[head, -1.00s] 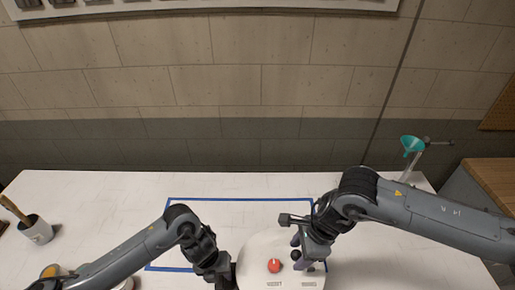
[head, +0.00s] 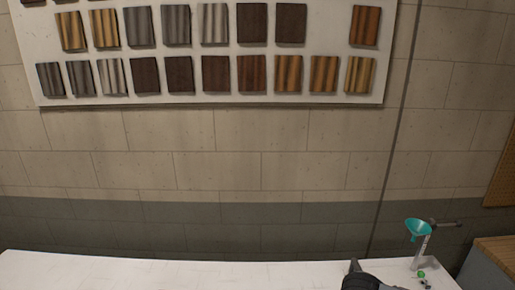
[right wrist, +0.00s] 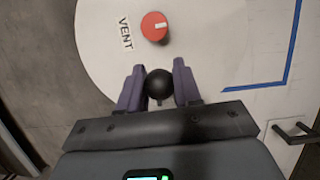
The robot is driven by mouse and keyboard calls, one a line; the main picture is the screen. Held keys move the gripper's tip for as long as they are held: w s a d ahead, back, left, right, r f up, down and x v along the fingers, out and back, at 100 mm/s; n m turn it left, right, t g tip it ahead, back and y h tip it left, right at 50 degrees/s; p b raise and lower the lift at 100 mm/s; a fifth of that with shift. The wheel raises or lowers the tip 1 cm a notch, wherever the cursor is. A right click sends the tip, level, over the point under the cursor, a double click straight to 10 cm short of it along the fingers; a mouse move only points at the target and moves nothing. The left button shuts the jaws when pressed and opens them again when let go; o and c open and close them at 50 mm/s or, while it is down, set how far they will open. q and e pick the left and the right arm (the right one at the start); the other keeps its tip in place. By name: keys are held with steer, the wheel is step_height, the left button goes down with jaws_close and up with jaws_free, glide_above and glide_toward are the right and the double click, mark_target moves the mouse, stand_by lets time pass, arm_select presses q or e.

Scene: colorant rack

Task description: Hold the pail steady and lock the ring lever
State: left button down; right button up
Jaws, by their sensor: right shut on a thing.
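In the right wrist view, the pail's white round lid (right wrist: 95,45) fills the upper middle. It carries a red round cap (right wrist: 154,27) with a white mark and a label reading VENT (right wrist: 125,33). My right gripper (right wrist: 158,67), with purple fingers, is shut on a black ball knob (right wrist: 159,85) near the lid's edge. The knob sits between the two fingers; the lever behind it is hidden by the gripper. My left gripper is not in view.
Blue tape (right wrist: 282,73) marks the white table beside the lid. A dark bracket-shaped piece (right wrist: 293,132) shows at the right; I cannot tell what it is. Sample boards (head: 216,73) hang on the wall.

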jaws_close()
steer(key=shift+d+r, duration=0.1)
steer(key=shift+d, duration=0.05)
